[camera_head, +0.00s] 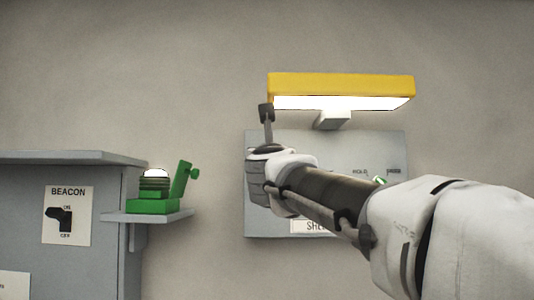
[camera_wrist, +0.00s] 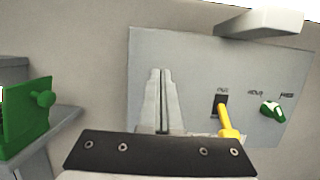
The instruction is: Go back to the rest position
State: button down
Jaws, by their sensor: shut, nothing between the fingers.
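My gripper (camera_wrist: 161,72) is shut and empty, its two fingers pressed together in the wrist view. In the head view my arm reaches up from the lower right, and my gripper (camera_head: 267,108) stands in front of the grey wall panel, close to the left end of the yellow lamp. In the wrist view the grey panel (camera_wrist: 185,50) carries a yellow lever (camera_wrist: 229,122) in a dark slot, right of my fingers. A green knob (camera_wrist: 272,111) sits further right on it. I cannot tell if the fingers touch anything.
A lit yellow lamp (camera_head: 340,85) juts out above the panel. The wall between shelf and panel is bare.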

dwell(0.4)
jog(key=s+d+f+n+g+y+b, duration=0.15)
jog(key=s+f+n+g, duration=0.35)
jog(key=f+n, duration=0.85)
jog(key=s+f+n+g+y+b, duration=0.3)
jog(key=s+f+n, duration=0.4)
jog(key=f+n, duration=0.6)
jog(key=s+d+f+n+g+h+b, duration=0.1)
jog(key=s+d+f+n+g, duration=0.1)
jog(key=s+f, duration=0.4)
jog(key=s+d+f+n+g+h, duration=0.2)
jog(key=s+d+f+n+g, duration=0.1)
jog(key=f, duration=0.9)
jog(key=s+d+f+n+g+h+b, duration=0.1)
jog(key=s+d+f+n, duration=0.3)
jog(key=s+f, duration=0.5)
jog(key=d+g, duration=0.1)
jog(key=d, duration=0.1)
jog(key=shift+s+d+g+b, duration=0.2)
jog(key=shift+d+g+b, duration=0.1)
jog(key=shift+d+b, duration=0.05)
jog(key=shift+n+h, duration=0.25)
